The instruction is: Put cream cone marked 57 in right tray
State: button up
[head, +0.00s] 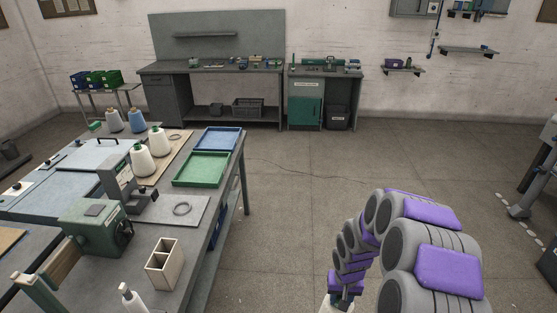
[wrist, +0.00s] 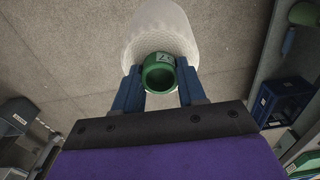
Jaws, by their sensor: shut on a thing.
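My gripper (wrist: 159,82) is shut on a pale cone of yarn (wrist: 160,32), with its fingers on either side of the green tube end. A green tray (head: 203,169) and a blue tray (head: 218,138) lie on the bench, both empty; the blue one is farther back and slightly right.
Two cream cones (head: 143,162) stand on a board left of the trays, with grey and blue cones (head: 137,121) behind. A divided box (head: 163,264) and a white bottle (head: 131,299) stand at the bench's near end. The floor between bench and arm is clear.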

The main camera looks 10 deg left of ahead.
aim_at(204, 169)
jog(key=i+l+u, duration=0.1)
jog(key=i+u, duration=0.15)
jog(key=i, duration=1)
jog(key=i+u, duration=0.3)
jog(key=i, duration=0.2)
jog(key=i+l+u, duration=0.15)
jog(key=i+u, duration=0.15)
jog(key=i, duration=0.15)
